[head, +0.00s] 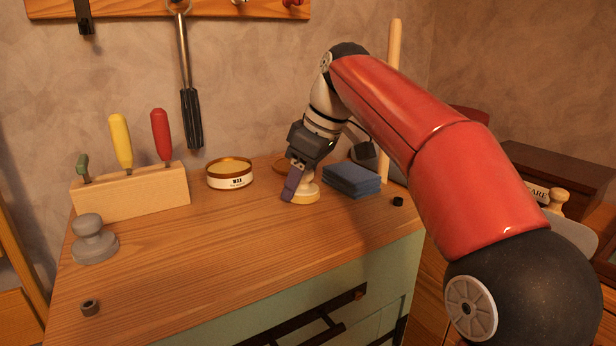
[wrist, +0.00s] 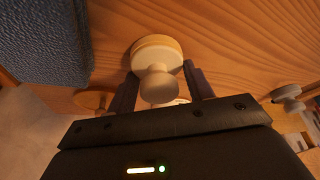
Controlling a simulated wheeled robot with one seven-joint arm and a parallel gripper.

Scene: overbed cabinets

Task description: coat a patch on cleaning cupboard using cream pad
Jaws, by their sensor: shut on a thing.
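The cream pad (head: 305,196) is a round pale disc with a knob on top, at the back middle of the wooden worktop in the head view. It also shows in the wrist view (wrist: 157,53), its knob between the two fingers. My gripper (head: 299,183) is shut on the knob. The pad is upright, at or just above the wood; I cannot tell if it touches. A tin lettered "WAX" (head: 230,175) stands left of it, lid off. A green cupboard (head: 375,283) with dark handles is under the worktop. No label names it as the cleaning cupboard.
Blue folded cloths or sponges (head: 352,180) lie close right of the pad. A wooden tool block (head: 130,192) and a grey knobbed pad (head: 94,242) stand at left. The worktop's front middle is clear.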

